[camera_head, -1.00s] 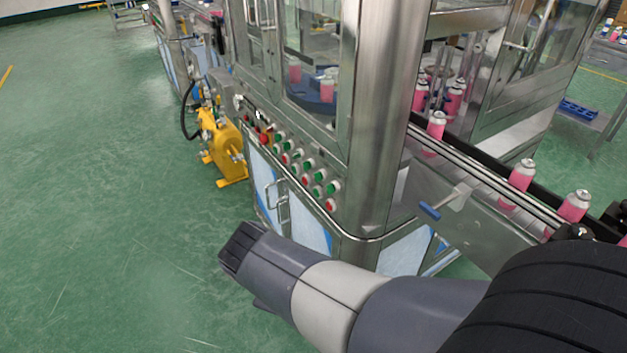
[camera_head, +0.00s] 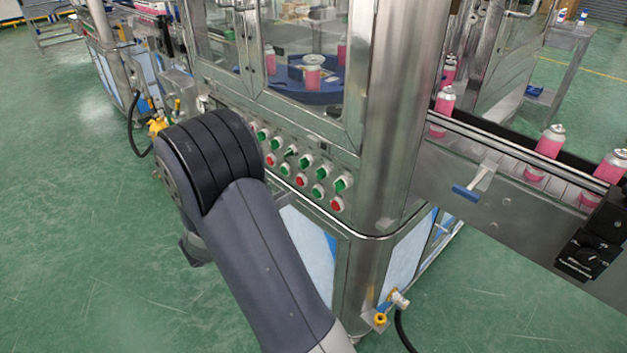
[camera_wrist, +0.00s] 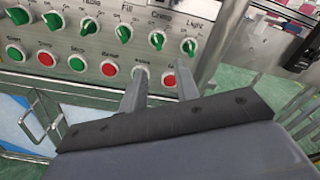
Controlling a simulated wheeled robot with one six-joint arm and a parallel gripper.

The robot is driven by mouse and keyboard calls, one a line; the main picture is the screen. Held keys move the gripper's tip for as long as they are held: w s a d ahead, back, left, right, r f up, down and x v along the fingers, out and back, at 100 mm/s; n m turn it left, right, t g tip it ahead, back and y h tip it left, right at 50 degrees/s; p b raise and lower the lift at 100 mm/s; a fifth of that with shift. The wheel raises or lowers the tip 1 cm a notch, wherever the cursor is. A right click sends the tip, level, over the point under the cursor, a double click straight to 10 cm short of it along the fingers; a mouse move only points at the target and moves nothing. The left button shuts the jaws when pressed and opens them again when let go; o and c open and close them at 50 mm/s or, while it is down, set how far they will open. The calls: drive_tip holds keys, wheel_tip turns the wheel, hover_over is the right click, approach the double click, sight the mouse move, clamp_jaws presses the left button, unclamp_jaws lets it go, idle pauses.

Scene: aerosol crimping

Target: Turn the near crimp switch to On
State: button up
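The Crimp switch (camera_wrist: 157,40) is a green knob on a white round base, under a "Crimp" label in the upper row of the panel. It also shows in the head view (camera_head: 325,172), second from the right in that row. Its knob is tilted; I cannot tell whether that is On. My gripper (camera_wrist: 160,88) is open and empty in the wrist view. Its two grey fingers point at the panel below the Crimp switch, apart from it. In the head view my wrist hides the gripper.
The Fill switch (camera_wrist: 124,34) and Light switch (camera_wrist: 188,46) flank it closely. A red button (camera_wrist: 168,79) shows between the fingertips, with a green one (camera_wrist: 140,72) beside it. A handle (camera_wrist: 42,120) sticks out at lower left. A conveyor (camera_head: 500,150) with pink cans runs at right.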

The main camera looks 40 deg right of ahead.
sight(320, 174)
drive_tip(key=w+d, duration=0.1)
drive_tip(key=d, duration=0.9)
drive_tip(key=shift+d, duration=0.4)
drive_tip(key=shift+w, duration=0.1)
clamp_jaws()
